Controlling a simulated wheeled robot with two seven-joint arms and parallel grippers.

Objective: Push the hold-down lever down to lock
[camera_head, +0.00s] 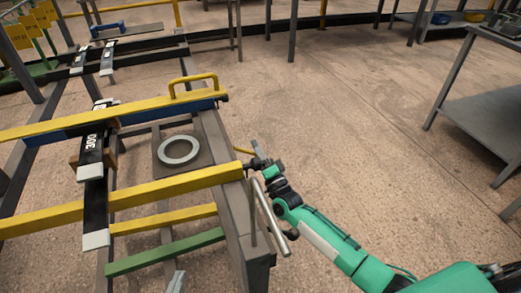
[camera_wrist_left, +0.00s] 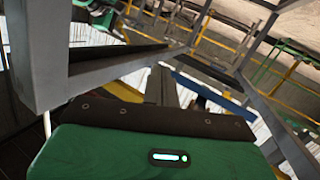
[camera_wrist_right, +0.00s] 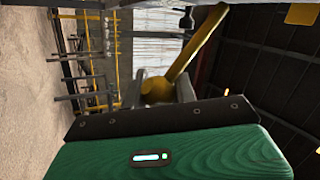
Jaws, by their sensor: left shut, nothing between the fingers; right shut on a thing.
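The yellow hold-down lever (camera_wrist_right: 192,55) shows in the right wrist view as a rod with a rounded end between my right fingers. In the head view a short piece of the lever (camera_head: 243,151) shows at the right edge of the rack, mostly hidden. My right gripper (camera_head: 259,160) is shut on it beside the grey rack post; its fingers also show in the right wrist view (camera_wrist_right: 158,93). My left gripper (camera_wrist_left: 161,86) is shut and empty among rack beams in the left wrist view. A grey tip (camera_head: 176,282) at the head view's bottom edge may be part of it.
Yellow (camera_head: 150,187), blue and green beams cross the rack. Black leaf springs (camera_head: 94,180) lie across them. A grey ring (camera_head: 179,150) lies on a plate inside the rack. A grey bar (camera_head: 268,213) stands near my right arm. Open floor lies right, before a grey table (camera_head: 490,115).

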